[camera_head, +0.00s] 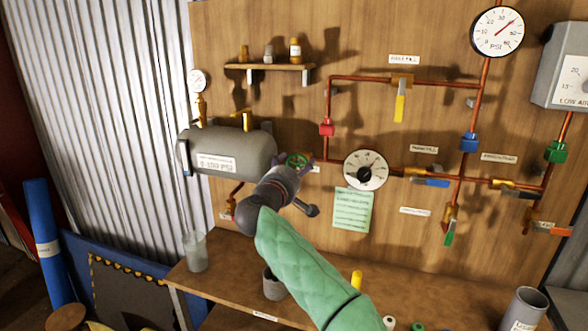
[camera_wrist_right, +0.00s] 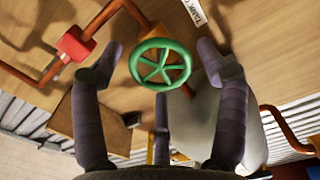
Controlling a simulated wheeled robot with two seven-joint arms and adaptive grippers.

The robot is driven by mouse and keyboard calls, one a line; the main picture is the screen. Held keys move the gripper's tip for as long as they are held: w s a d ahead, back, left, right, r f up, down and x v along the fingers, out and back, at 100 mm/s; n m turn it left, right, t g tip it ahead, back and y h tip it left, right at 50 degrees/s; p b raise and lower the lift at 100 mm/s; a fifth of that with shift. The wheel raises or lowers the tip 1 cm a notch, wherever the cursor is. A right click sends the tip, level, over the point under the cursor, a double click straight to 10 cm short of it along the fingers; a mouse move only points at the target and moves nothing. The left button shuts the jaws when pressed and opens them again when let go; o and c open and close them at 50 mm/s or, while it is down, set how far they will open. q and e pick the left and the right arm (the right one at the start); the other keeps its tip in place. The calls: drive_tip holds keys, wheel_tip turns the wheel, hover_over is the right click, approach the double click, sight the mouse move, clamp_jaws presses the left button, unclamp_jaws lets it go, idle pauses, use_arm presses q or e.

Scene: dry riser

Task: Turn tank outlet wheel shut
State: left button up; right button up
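The green tank outlet wheel (camera_head: 297,158) sits on the pipe at the right end of the grey tank (camera_head: 238,146). In the right wrist view the wheel (camera_wrist_right: 158,65) is a spoked ring on a brass body, almost face-on. My right gripper (camera_head: 293,164) is in front of it. Its two upper fingers (camera_wrist_right: 161,50) stand spread on either side of the wheel, with gaps to the rim, and a third finger is below. It is open and holds nothing. My forearm in a green quilted sleeve hides part of the board and bench. My left gripper is not in view.
A round dial (camera_head: 366,170) and a green note (camera_head: 353,209) are just right of the gripper. Copper pipes with a red fitting (camera_head: 327,128) run above. A bottle shelf (camera_head: 270,67) hangs higher. A glass jar (camera_head: 195,251) and a grey cup (camera_head: 274,285) stand on the bench.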

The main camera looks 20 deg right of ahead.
drive_tip(key=shift+s+a, duration=0.1)
idle(0.3)
drive_tip(key=v, duration=1.2)
